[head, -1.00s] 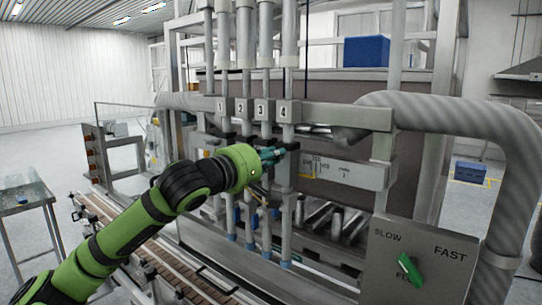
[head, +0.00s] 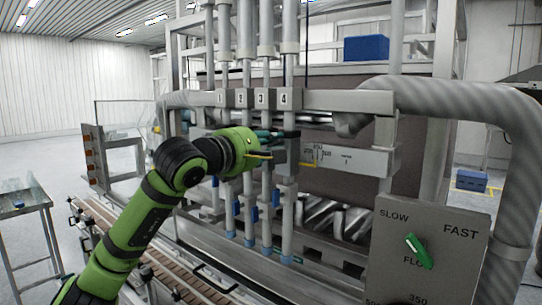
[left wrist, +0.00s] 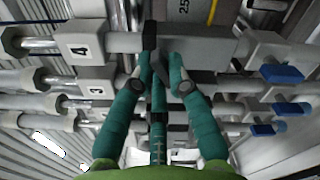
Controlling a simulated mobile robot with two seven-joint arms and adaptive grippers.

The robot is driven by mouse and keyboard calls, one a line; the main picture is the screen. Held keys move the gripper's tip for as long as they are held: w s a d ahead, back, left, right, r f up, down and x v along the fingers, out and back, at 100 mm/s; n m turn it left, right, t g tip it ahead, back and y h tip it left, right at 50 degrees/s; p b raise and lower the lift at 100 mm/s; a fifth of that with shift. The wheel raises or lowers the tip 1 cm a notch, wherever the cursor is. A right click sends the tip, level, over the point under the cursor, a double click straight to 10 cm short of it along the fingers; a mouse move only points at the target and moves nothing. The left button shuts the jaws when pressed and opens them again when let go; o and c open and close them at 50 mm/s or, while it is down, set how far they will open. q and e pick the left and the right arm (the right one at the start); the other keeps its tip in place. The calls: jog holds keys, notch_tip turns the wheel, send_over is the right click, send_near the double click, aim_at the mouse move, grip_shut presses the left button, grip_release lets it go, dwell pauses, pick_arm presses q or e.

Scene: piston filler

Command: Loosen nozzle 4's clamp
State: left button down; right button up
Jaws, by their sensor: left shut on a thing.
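Nozzle 4 is the rightmost of a row of upright steel tubes, under the plate marked 4 (head: 285,98). Its clamp has a grey block (head: 286,158) just below a dark lever (head: 291,134). My left gripper (head: 272,136), with teal fingers, reaches in from the left at the dark lever. In the left wrist view the plate marked 4 (left wrist: 82,50) is at upper left. There the gripper (left wrist: 160,70) is shut on a dark piece, the clamp's lever, beside a black band on the grey body. The fingers partly hide the grip. My right gripper is not in view.
The tubes of nozzles 1 to 3 stand close on the left, with several blue pieces (head: 276,197) lower down. A thick ribbed hose (head: 515,130) curves at the right. A control panel (head: 455,265) with a green knob stands front right. A conveyor (head: 165,265) runs below.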

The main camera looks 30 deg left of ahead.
pick_arm(q)
jog(key=n+b, duration=0.1)
jog(key=n, duration=0.2)
jog(key=shift+f+b, duration=0.25)
jog(key=shift+b, duration=0.15)
jog(key=n+b, duration=0.2)
jog(key=n, duration=0.1)
jog(key=shift+n, duration=0.3)
jog(key=n+b, duration=0.2)
jog(key=n, duration=0.3)
jog(key=shift+a, duration=0.1)
jog(key=shift+n, duration=0.3)
jog(key=c, duration=1.2)
grip_release()
jog(key=s+a, duration=0.1)
jog(key=s, duration=1.1)
